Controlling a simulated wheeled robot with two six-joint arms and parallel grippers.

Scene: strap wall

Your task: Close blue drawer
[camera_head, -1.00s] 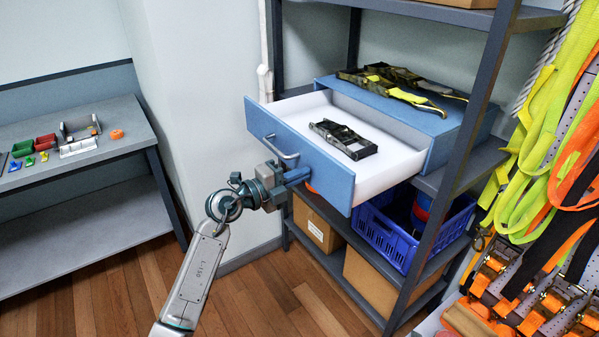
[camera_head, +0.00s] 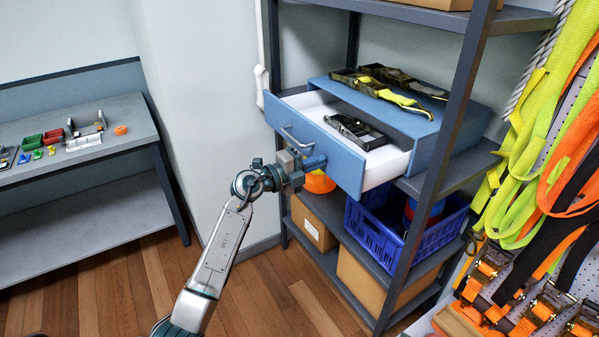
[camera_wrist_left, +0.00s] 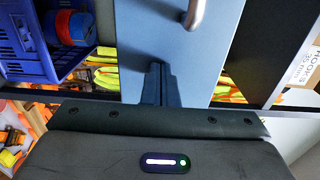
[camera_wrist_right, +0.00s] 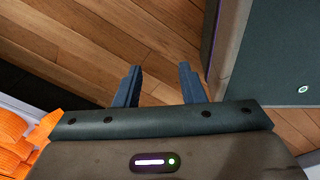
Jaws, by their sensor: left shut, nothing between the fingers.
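The blue drawer (camera_head: 328,149) is partly open in its blue cabinet (camera_head: 440,128) on the grey shelf rack. Its white inside holds a dark ratchet strap (camera_head: 356,131). A metal handle (camera_head: 297,138) is on its front, and it also shows in the left wrist view (camera_wrist_left: 194,12). My left gripper (camera_head: 316,162) is shut and empty, with its fingertips at the lower part of the drawer front, below the handle. The left wrist view shows the shut fingers (camera_wrist_left: 157,70) against the blue front (camera_wrist_left: 172,35). My right gripper (camera_wrist_right: 158,72) is open and empty above the wooden floor.
Straps (camera_head: 385,82) lie on top of the cabinet. A blue crate (camera_head: 385,240) and cardboard boxes (camera_head: 312,225) stand on lower shelves. Bright straps hang at right (camera_head: 560,140). A grey bench (camera_head: 120,150) with small bins stands left. The floor between is clear.

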